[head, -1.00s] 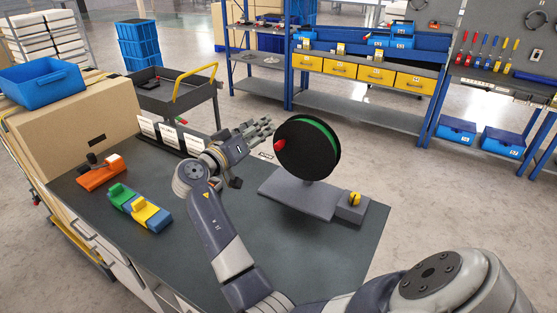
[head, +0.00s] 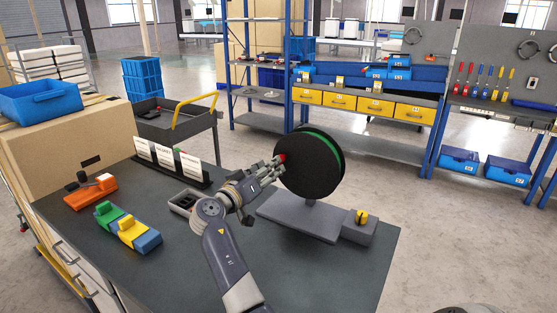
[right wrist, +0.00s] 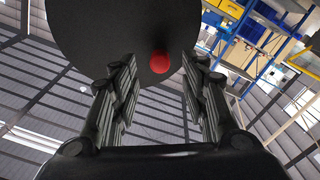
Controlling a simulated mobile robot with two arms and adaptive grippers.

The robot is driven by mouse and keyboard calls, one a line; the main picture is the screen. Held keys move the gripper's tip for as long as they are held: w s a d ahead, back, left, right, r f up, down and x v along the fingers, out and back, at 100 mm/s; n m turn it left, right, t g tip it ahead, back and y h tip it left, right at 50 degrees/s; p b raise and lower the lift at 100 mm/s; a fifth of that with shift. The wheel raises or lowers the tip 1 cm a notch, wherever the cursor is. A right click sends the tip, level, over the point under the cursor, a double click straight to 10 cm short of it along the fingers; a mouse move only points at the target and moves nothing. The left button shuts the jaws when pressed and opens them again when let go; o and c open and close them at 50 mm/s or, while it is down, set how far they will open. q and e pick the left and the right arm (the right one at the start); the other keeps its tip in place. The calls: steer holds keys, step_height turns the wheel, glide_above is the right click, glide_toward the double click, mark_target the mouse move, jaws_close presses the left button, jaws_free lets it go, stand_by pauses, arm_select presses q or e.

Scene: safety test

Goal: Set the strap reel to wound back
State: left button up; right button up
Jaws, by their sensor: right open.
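The strap reel (head: 308,165) is a black disc with a green band at its rim. It stands upright on a grey base (head: 300,218) on the dark workbench. A red knob (head: 281,158) sticks out of its left face. My right gripper (head: 274,169) is open at that face, its fingertips by the knob. In the right wrist view the red knob (right wrist: 160,62) shows between the two spread fingers, in front of the black disc (right wrist: 125,30). I cannot tell whether a finger touches it. My left gripper is not in view.
A grey box with a yellow knob (head: 361,217) sits at the base's right end. Green, yellow and blue blocks (head: 128,228), an orange device (head: 90,192), a small grey tray (head: 184,203) and white cards (head: 166,157) are on the left. The bench front right is clear.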

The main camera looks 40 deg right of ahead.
mark_target(304, 167)
steer(key=p+x, duration=0.1)
steer(key=x, duration=0.5)
steer(key=shift+f, duration=0.1)
jaws_close()
